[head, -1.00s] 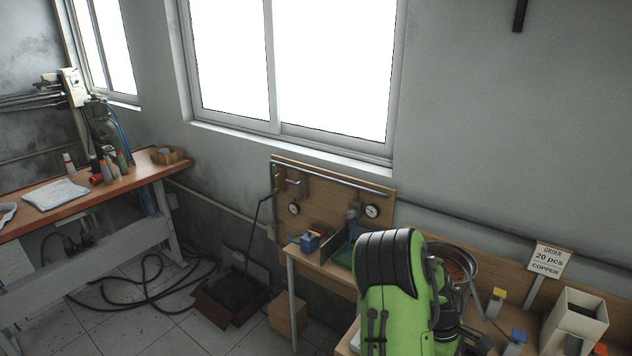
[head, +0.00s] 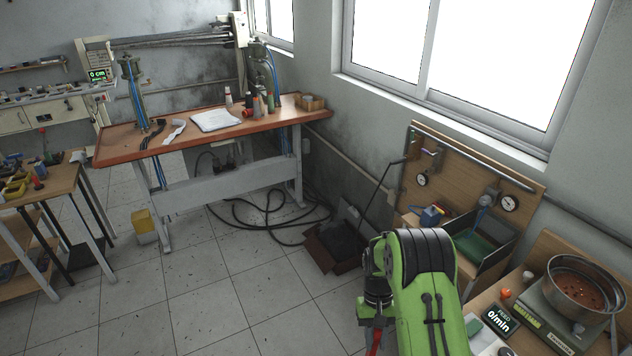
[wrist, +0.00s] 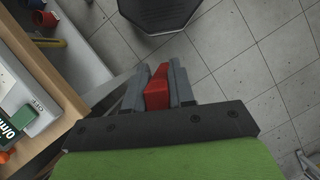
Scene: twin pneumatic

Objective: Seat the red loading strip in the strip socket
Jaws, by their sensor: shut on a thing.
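My gripper (wrist: 159,88) is shut on the red loading strip (wrist: 157,86), which shows between the two grey fingers in the wrist view. In the head view my green arm stands in the lower right and a bit of the red strip (head: 375,341) shows below its dark wrist. The floor lies beneath the strip. I cannot make out the strip socket in these frames.
A long orange-topped workbench (head: 185,143) stands across the tiled floor (head: 215,290). A bench with a metal bowl (head: 585,290) and a feed display (head: 502,318) is at the right. A wooden pegboard (head: 480,175) with gauges stands under the window. A yellow bin (head: 144,226) is on the floor.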

